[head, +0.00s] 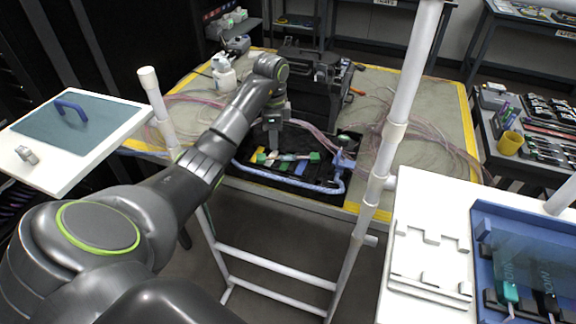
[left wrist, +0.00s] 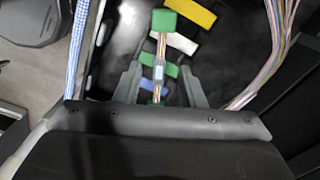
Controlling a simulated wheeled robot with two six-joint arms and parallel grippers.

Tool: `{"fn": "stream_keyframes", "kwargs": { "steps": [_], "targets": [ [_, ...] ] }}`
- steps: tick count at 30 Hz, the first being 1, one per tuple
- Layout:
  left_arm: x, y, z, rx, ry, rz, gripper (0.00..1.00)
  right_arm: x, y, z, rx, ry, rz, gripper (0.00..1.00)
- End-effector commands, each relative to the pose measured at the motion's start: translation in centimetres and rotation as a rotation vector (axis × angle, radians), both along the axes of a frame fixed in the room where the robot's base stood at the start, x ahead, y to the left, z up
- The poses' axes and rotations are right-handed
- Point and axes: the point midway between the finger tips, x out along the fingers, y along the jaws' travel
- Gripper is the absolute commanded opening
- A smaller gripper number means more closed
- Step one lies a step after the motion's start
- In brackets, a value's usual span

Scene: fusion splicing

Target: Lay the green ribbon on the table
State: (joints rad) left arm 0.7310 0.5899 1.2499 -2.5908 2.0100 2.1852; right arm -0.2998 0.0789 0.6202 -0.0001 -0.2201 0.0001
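The green ribbon is a thin multicoloured strip (left wrist: 161,47) with a green end block (left wrist: 164,20); the block also shows in the head view (head: 314,157). It lies over the black work area among coloured tabs. My left gripper (head: 272,150) points down over this area. In the left wrist view its two fingers (left wrist: 160,88) stand apart on either side of the strip, with visible gaps, so it looks open. The strip's near end is partly hidden by the gripper body. I cannot tell the exact height of the fingers above it. My right gripper is not in view.
Coloured tabs, including a yellow one (left wrist: 195,12) and a white one (left wrist: 180,43), lie close to the fingers. Loose fibres (left wrist: 275,50) run beside the gripper. A blue-white tube (head: 300,184) borders the work area. White posts (head: 385,150) stand in front of the table (head: 375,85).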

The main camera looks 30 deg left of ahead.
Motion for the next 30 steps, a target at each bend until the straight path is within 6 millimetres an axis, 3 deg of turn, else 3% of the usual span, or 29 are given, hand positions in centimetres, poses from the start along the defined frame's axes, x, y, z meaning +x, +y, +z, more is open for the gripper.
{"fn": "stream_keyframes", "kwargs": {
  "steps": [1, 10, 15, 22, 29, 30],
  "targets": [
    [0.0, 0.0, -1.0, 0.0, 0.0, 0.0, 0.36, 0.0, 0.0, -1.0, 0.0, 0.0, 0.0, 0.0],
    [0.1, -0.1, -1.9, 0.0, 0.0, 0.0, 0.36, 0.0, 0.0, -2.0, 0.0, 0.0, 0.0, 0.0],
    [0.2, -0.2, -3.4, -0.001, 0.001, 0.0, 0.36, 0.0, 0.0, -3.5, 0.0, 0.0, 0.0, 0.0],
    [0.4, -0.3, -6.4, 0.0, 0.002, 0.0, 0.36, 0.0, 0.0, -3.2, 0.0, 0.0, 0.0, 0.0],
    [0.4, -0.3, -6.6, 0.0, 0.0, 0.0, 0.36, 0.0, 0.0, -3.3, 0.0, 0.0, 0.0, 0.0],
    [0.4, -0.3, -6.6, 0.0, 0.0, 0.0, 0.31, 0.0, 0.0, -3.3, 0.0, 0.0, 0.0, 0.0]
  ]
}}
